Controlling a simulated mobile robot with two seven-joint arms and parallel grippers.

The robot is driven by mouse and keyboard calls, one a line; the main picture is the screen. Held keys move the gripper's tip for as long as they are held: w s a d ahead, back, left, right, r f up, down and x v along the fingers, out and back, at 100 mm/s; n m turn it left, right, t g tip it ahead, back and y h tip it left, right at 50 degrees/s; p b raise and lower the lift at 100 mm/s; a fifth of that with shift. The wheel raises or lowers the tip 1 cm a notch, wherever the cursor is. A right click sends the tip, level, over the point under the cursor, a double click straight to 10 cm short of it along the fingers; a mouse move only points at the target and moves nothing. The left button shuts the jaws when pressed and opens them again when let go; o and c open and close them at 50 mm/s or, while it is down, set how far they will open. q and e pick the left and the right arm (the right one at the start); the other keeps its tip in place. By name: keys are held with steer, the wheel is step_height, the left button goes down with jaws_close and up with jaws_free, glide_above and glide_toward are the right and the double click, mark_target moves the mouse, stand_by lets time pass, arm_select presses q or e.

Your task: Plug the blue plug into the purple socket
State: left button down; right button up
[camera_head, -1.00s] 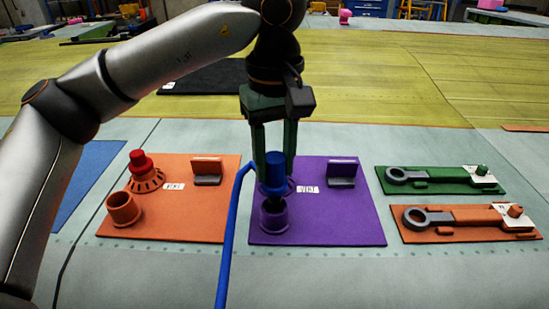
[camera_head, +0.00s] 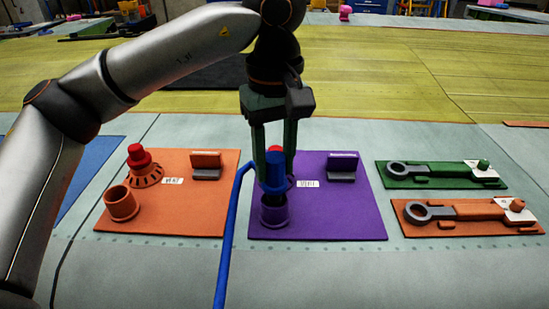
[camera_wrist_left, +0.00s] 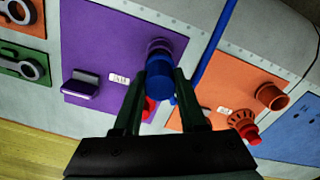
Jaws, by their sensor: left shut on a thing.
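My left gripper (camera_head: 273,150) points down over the purple panel and is shut on the blue plug (camera_head: 275,172). The plug is upright, with the blue cable at its left side. The purple socket (camera_head: 274,216) stands directly under it. The plug's lower end meets the socket's mouth; its dark tip is hidden, and how deep it sits I cannot tell. In the left wrist view the blue plug (camera_wrist_left: 159,78) is between the fingers, lined up with the purple socket (camera_wrist_left: 162,47). My right gripper is not in view.
The purple panel (camera_head: 345,215) carries a red cap (camera_head: 275,149) behind the plug and a small bracket (camera_head: 342,167). An orange panel (camera_head: 180,215) with a socket (camera_head: 121,203) and red-capped ring (camera_head: 143,168) lies left. Green (camera_head: 440,183) and orange (camera_head: 470,231) tool panels lie right.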

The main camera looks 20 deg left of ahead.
arm_select(q)
steer(key=shift+f+b, duration=0.9)
steer(key=shift+f, duration=0.25)
stand_by(0.4)
steer(key=shift+c, duration=1.9)
jaws_free()
step_height(320, 180, up, 13)
steer(key=shift+f+p, duration=0.2)
steer(key=shift+p, duration=1.05)
